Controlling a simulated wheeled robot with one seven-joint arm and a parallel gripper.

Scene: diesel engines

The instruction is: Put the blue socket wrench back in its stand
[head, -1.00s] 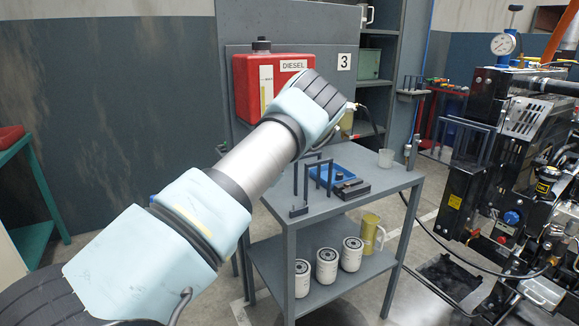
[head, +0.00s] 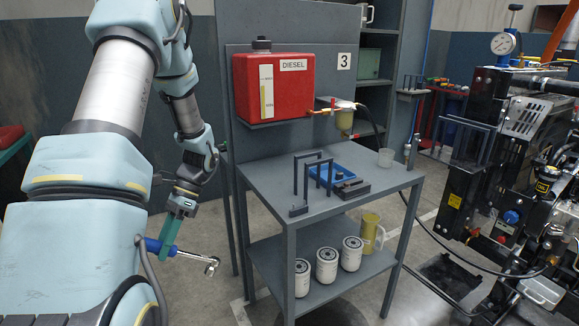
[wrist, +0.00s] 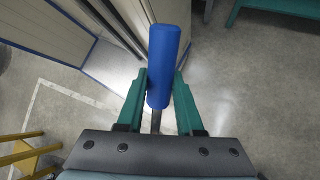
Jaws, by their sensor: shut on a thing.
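The socket wrench (head: 190,254) has a blue handle and a bright metal shaft and head. My gripper (head: 168,238), with green fingers, is shut on the blue handle and holds it in the air left of the grey table. The metal end points right, slightly down. In the wrist view the blue handle (wrist: 163,65) sits between the green fingers (wrist: 160,90); the metal end is mostly hidden. A dark stand with upright arched frames (head: 314,180) is on the table top, well right of my gripper. I cannot tell whether it is the wrench's own stand.
White filters (head: 327,266) and a yellow jug (head: 370,232) stand below. A red diesel tank (head: 273,88) is behind; the engine (head: 520,150) is right.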

